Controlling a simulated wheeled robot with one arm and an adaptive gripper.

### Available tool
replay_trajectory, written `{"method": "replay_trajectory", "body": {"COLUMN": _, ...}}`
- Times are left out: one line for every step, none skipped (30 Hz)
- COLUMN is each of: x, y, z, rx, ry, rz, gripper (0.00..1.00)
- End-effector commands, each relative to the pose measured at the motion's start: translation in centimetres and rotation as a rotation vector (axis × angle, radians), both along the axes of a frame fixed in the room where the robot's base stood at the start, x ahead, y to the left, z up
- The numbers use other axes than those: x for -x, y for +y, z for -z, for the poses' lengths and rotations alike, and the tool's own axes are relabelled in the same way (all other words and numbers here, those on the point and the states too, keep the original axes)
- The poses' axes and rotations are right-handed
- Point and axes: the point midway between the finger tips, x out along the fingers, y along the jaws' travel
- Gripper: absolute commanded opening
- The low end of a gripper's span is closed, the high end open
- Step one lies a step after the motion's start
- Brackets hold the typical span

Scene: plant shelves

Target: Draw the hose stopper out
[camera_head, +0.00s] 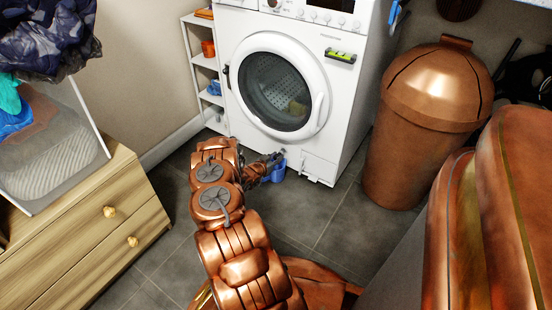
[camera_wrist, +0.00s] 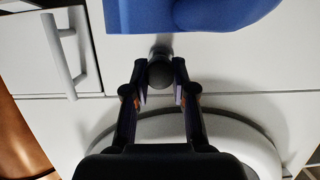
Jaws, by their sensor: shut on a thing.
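The hose stopper (camera_wrist: 160,73) shows in the wrist view as a small dark, rounded piece at the white front of the washing machine (camera_head: 335,130). My gripper (camera_wrist: 163,82) has its two dark fingers on either side of the stopper and is shut on it. In the head view my gripper (camera_head: 276,159) is low at the machine's front, below the round door (camera_head: 322,100). The stopper cannot be made out there. Whether it is still seated in its hose is hidden.
A blue container (camera_head: 279,172) stands on the floor beside my gripper; its blue surface fills the top of the wrist view (camera_wrist: 190,14). A white handle-like bar (camera_wrist: 62,52) is at the left there. A copper bin (camera_head: 395,165) stands right of the machine, a wooden drawer unit (camera_head: 100,225) left.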

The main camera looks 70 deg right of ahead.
Motion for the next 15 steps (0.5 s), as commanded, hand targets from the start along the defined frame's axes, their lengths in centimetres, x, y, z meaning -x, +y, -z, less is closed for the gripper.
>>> {"method": "replay_trajectory", "body": {"x": 0.0, "y": 0.0, "z": 0.0, "rx": 0.000, "ry": 0.000, "rz": 0.000, "gripper": 0.00}}
{"method": "replay_trajectory", "body": {"x": 0.0, "y": 0.0, "z": 0.0, "rx": 0.000, "ry": 0.000, "rz": 0.000, "gripper": 0.00}}
{"method": "replay_trajectory", "body": {"x": 0.0, "y": 0.1, "z": 0.0, "rx": 0.000, "ry": 0.000, "rz": 0.000, "gripper": 0.00}}
{"method": "replay_trajectory", "body": {"x": 0.0, "y": 0.1, "z": 0.0, "rx": 0.000, "ry": 0.000, "rz": 0.000, "gripper": 0.00}}
{"method": "replay_trajectory", "body": {"x": 0.0, "y": 0.2, "z": 0.0, "rx": 0.000, "ry": 0.000, "rz": 0.000, "gripper": 0.00}}
{"method": "replay_trajectory", "body": {"x": -0.1, "y": 0.2, "z": 0.0, "rx": 0.000, "ry": 0.000, "rz": 0.000, "gripper": 0.00}}
{"method": "replay_trajectory", "body": {"x": -0.1, "y": 0.3, "z": 0.0, "rx": -0.001, "ry": 0.000, "rz": 0.000, "gripper": 0.00}}
{"method": "replay_trajectory", "body": {"x": -0.1, "y": 0.4, "z": 0.0, "rx": -0.001, "ry": 0.000, "rz": 0.000, "gripper": 0.00}}
{"method": "replay_trajectory", "body": {"x": -0.1, "y": 0.5, "z": 0.0, "rx": -0.001, "ry": 0.000, "rz": 0.000, "gripper": 0.00}}
{"method": "replay_trajectory", "body": {"x": -0.1, "y": 0.6, "z": 0.0, "rx": -0.001, "ry": 0.000, "rz": 0.000, "gripper": 0.00}}
{"method": "replay_trajectory", "body": {"x": -0.2, "y": 0.6, "z": 0.0, "rx": -0.001, "ry": 0.000, "rz": 0.000, "gripper": 0.00}}
{"method": "replay_trajectory", "body": {"x": -0.2, "y": 0.7, "z": 0.0, "rx": -0.001, "ry": -0.001, "rz": 0.000, "gripper": 0.00}}
{"method": "replay_trajectory", "body": {"x": -0.2, "y": 0.8, "z": 0.0, "rx": -0.001, "ry": -0.001, "rz": 0.000, "gripper": 0.00}}
{"method": "replay_trajectory", "body": {"x": -0.2, "y": 0.9, "z": 0.0, "rx": -0.001, "ry": -0.001, "rz": 0.000, "gripper": 0.00}}
{"method": "replay_trajectory", "body": {"x": -0.2, "y": 1.0, "z": 0.0, "rx": -0.001, "ry": -0.001, "rz": 0.000, "gripper": 0.00}}
